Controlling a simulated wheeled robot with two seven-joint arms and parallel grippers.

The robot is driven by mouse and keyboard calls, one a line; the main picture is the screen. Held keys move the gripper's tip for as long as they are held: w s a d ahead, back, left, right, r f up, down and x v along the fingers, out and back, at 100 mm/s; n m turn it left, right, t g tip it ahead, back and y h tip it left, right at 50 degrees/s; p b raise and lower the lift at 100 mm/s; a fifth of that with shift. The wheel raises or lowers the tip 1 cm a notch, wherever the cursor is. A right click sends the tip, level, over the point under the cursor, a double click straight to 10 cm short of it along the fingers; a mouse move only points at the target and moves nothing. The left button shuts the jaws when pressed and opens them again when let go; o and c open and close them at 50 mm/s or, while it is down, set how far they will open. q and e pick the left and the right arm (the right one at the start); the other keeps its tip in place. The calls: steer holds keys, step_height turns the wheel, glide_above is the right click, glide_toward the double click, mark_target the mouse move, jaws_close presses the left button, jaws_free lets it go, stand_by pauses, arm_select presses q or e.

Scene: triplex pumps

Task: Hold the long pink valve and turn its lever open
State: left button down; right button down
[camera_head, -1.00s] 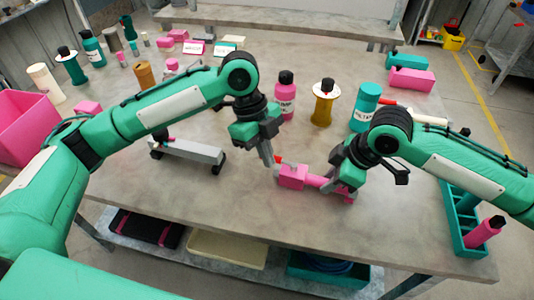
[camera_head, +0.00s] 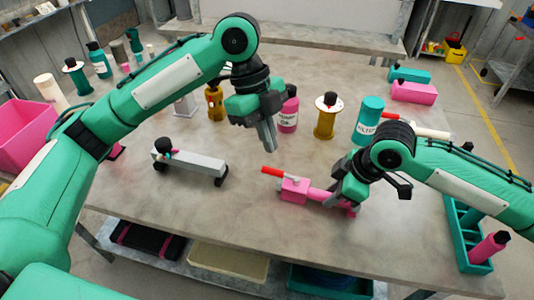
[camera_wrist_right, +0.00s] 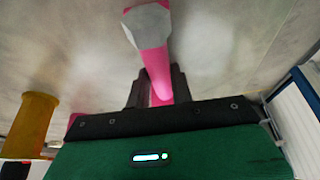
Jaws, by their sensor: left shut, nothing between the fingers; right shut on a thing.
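The long pink valve (camera_head: 293,190) lies on the table's front part, with a pink block at its left end. Its lever (camera_head: 273,171), with a red grip, points left from above the block. My right gripper (camera_head: 345,193) is shut on the right part of the pink valve; in the right wrist view the pink pipe (camera_wrist_right: 153,62) runs between the fingers, with a grey hexagonal piece beyond. My left gripper (camera_head: 270,138) is shut and empty, raised above and behind the valve, apart from the lever.
A grey bar on black feet (camera_head: 192,165) stands left of the valve. A pink bottle (camera_head: 288,118), a yellow spool (camera_head: 326,120) and a teal filter (camera_head: 368,118) stand behind. A teal tray (camera_head: 463,225) sits at the right edge. The table front is clear.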

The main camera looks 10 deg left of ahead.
stand_by(0.3)
steer(key=c, duration=1.1)
jaws_free()
steer(key=shift+c, duration=0.2)
